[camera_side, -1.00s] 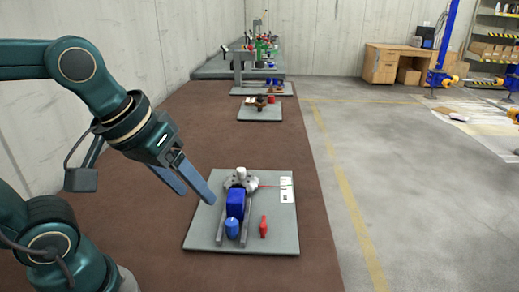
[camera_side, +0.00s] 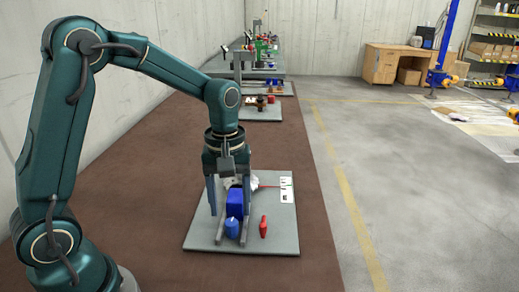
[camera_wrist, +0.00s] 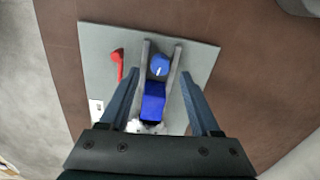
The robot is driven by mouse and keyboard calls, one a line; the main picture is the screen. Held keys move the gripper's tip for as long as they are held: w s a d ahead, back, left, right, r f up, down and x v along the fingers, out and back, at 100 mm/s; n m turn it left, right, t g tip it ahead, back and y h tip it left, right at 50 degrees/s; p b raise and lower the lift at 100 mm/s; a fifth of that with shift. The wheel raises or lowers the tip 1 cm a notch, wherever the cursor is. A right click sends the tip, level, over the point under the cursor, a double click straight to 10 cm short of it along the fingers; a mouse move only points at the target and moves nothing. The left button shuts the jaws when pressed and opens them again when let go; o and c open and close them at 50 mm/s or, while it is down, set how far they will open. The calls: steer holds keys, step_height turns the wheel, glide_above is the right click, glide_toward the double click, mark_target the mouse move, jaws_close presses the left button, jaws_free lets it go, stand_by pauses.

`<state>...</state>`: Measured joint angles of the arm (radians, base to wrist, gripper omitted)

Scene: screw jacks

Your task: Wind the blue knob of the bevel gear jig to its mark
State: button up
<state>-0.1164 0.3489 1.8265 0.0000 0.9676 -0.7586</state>
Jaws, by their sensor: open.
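The bevel gear jig stands on a grey base plate (camera_side: 283,240), which also shows in the wrist view (camera_wrist: 98,42). Its blue knob (camera_side: 232,227) is at the near end between two grey rails; in the wrist view the knob (camera_wrist: 159,64) bears a white line. A blue block (camera_side: 235,203) sits behind it, and shows below the knob in the wrist view (camera_wrist: 153,101). My gripper (camera_side: 229,211) points down over the jig, open and empty, its fingers on either side of the block in view. The gears are mostly hidden behind my gripper.
A red handle (camera_side: 263,227) stands on the plate right of the knob. A white marked card (camera_side: 286,190) lies at the plate's right, with a red pointer beside it. Other jigs (camera_side: 262,108) stand farther back on the brown bench. Bench left of the plate is clear.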

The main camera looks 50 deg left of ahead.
mark_target(231, 221)
steer(key=shift+f, duration=1.8)
jaws_close()
steer(key=shift+m, duration=0.3)
steer(key=m, duration=0.4)
steer(key=shift+m, duration=2.1)
